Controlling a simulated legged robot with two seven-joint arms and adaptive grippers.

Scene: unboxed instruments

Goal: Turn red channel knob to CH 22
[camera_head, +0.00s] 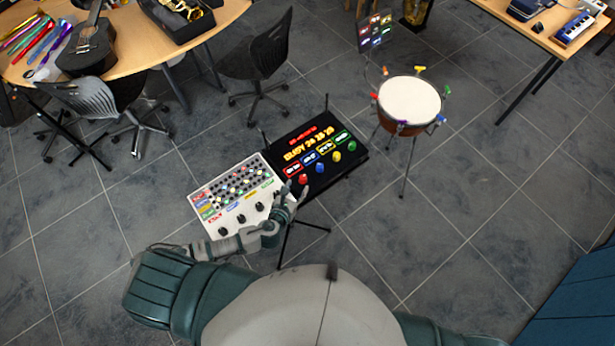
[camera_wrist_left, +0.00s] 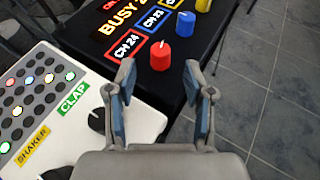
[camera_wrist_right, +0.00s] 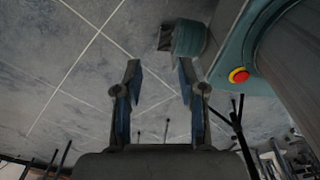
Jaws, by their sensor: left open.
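The red knob (camera_head: 303,179) stands at the near-left end of a row of coloured knobs on the black channel panel (camera_head: 340,182). In the left wrist view the red knob (camera_wrist_left: 160,56) has a light pointer mark on top, and a red-framed label beside it reads CH 24. My left gripper (camera_head: 294,190) is open at the panel's near edge. In the left wrist view its fingertips (camera_wrist_left: 160,72) are apart, one on each side of the knob's line and short of it, not visibly touching it. My right gripper (camera_wrist_right: 159,68) is open and empty over the floor.
The white sound board (camera_head: 238,187) with buttons and black knobs adjoins the panel on the left. Blue (camera_head: 320,168), yellow (camera_head: 337,156) and green (camera_head: 352,146) knobs continue the row. A drum (camera_head: 409,103) stands at the back right.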

